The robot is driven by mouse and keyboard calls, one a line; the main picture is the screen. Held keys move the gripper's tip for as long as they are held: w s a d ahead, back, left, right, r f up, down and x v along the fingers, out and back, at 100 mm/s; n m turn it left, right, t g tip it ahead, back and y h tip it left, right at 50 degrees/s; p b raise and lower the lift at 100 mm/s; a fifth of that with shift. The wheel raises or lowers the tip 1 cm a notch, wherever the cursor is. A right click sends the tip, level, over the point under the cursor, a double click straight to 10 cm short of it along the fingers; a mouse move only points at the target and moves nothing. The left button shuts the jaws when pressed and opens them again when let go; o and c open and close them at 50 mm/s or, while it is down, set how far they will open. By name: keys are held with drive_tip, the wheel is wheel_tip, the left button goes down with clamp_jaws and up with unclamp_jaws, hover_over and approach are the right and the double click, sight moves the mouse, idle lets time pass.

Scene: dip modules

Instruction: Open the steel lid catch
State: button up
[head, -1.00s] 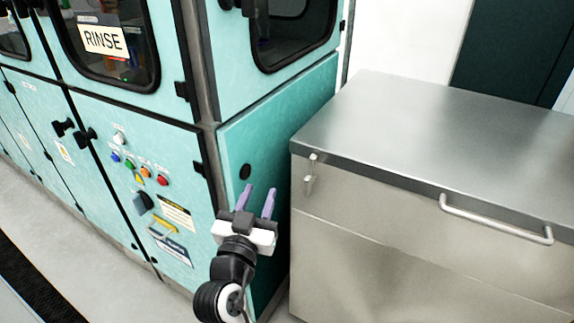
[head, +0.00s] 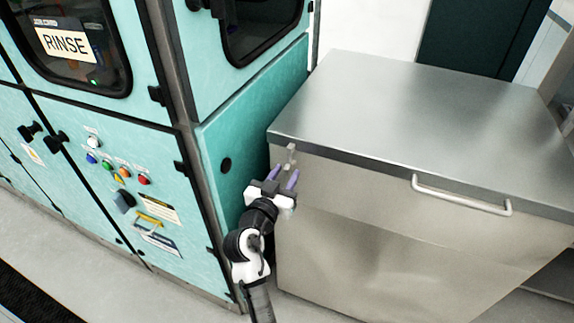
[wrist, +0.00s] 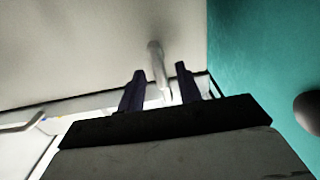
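The steel lid catch (head: 291,153) is a small upright metal lever near the left end of the steel chest's (head: 420,100) front, just under the lid edge. My gripper (head: 285,176) is open, with two purple fingers pointing at the chest front just below the catch. In the wrist view the catch (wrist: 155,55) shows as a pale lever in line with the gap between the fingertips (wrist: 160,72). I cannot tell whether either finger touches it. The catch's lower part is partly hidden near the fingers in the head view.
A teal machine (head: 250,120) with a RINSE sign (head: 66,42) and coloured buttons stands close on the left. A bar handle (head: 462,196) is on the chest front, to the right. Pale floor is free in front.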

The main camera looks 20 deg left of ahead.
drive_tip(key=shift+w, duration=1)
clamp_jaws()
